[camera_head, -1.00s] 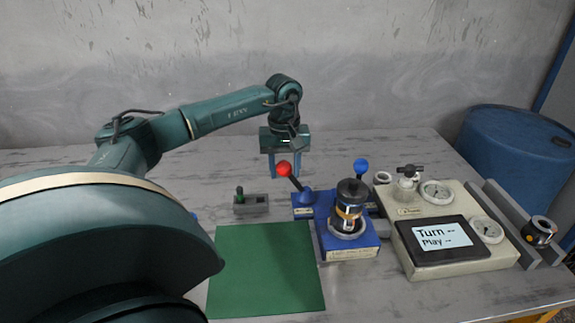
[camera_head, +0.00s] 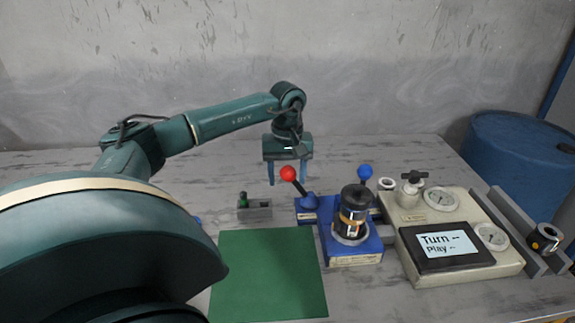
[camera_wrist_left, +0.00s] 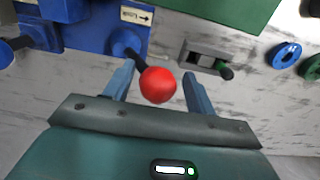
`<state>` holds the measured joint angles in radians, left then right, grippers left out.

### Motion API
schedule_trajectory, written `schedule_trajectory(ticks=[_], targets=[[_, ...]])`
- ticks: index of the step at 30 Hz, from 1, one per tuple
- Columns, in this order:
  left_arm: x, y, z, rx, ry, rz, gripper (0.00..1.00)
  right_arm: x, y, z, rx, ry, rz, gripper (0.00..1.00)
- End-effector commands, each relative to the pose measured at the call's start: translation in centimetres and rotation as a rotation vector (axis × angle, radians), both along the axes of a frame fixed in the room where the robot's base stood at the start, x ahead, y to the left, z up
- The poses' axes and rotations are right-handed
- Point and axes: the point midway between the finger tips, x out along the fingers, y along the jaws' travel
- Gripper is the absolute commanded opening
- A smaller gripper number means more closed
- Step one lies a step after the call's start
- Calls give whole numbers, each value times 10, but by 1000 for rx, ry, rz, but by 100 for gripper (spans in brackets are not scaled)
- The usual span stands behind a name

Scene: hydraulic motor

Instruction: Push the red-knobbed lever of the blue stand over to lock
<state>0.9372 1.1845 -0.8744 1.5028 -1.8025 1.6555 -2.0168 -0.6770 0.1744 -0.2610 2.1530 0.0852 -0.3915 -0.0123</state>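The blue stand (camera_head: 353,260) is on the table right of centre, with a dark cylindrical motor part (camera_head: 354,208) upright in it. The red-knobbed lever (camera_head: 288,173) leans up and left from the stand's left arm. My left gripper (camera_head: 287,176) points down at the red knob, its fingers spread. In the left wrist view, the red knob (camera_wrist_left: 158,85) appears between the two open fingers of my left gripper (camera_wrist_left: 158,82), with a gap on each side. Contact with either finger cannot be seen. An arrow label (camera_wrist_left: 137,16) shows on the stand. My right gripper is out of view.
A blue-knobbed lever (camera_head: 365,172) stands at the stand's right. A small grey block with a green knob (camera_head: 256,212) is to the left. A green mat (camera_head: 268,280) lies in front. A beige gauge panel (camera_head: 425,212) with a screen stands right, and a blue barrel (camera_head: 520,150) beyond.

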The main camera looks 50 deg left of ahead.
Motion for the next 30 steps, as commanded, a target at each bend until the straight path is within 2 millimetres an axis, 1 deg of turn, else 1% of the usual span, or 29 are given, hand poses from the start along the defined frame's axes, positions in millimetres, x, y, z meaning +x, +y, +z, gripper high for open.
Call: schedule_trajectory(ticks=[2,22,25,30], targets=[[-2,1,1,4,8,2,53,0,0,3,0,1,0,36],[0,0,58,0,-3,0,53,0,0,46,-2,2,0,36],[1,0,62,0,-3,0,53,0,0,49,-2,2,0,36],[1,0,61,0,-4,0,53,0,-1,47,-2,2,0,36]])
